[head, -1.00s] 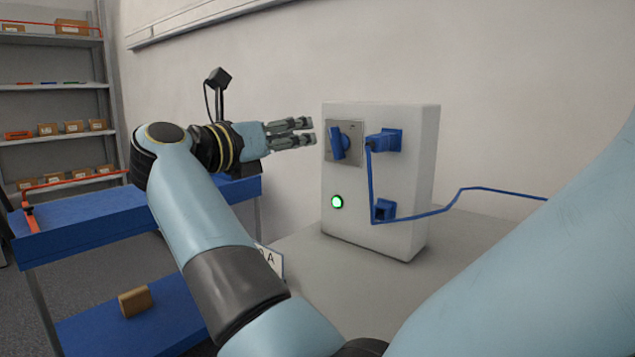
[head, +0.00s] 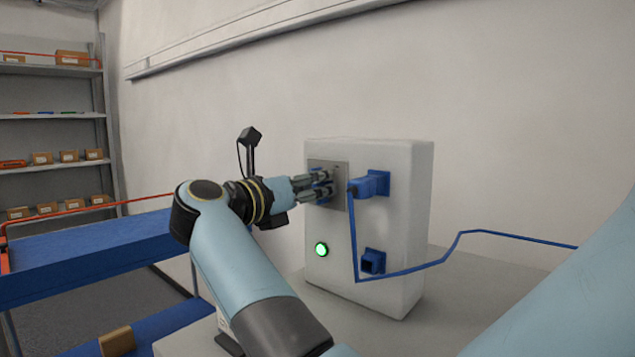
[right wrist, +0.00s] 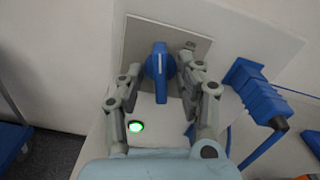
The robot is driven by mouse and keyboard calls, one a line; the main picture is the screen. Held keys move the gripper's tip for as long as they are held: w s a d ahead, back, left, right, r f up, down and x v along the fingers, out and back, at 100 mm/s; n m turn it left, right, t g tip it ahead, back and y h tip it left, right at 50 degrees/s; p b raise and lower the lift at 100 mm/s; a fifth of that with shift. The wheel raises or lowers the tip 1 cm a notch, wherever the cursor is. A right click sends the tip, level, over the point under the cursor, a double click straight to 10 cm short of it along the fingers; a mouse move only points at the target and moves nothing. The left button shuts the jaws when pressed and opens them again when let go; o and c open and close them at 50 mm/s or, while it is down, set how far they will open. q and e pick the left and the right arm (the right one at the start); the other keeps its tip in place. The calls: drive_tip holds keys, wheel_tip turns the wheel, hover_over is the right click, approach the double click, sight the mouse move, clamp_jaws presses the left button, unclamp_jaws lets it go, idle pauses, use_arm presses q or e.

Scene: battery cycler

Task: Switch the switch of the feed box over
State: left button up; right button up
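The feed box (head: 335,277) is a white upright box on a grey bench. Its rotary switch (right wrist: 158,72) has a blue handle on a grey metal plate (head: 342,172); in the right wrist view the handle points up and down. My right gripper (head: 332,182) is at the plate, its fingers open on either side of the handle. In the right wrist view (right wrist: 163,68) a small gap shows between the handle and each fingertip. In the head view the fingers mostly hide the handle. A green lamp (head: 321,249) glows below. My left gripper is not in view.
A blue plug (head: 369,185) sits right of the switch, with a blue cable (head: 449,252) running off right. An empty-looking blue socket (head: 373,261) is below it. A blue cart (head: 95,245) and shelves (head: 55,115) stand left.

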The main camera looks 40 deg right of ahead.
drive_tip(key=shift+a, duration=0.1)
drive_tip(key=shift+c, duration=0.8)
clamp_jaws()
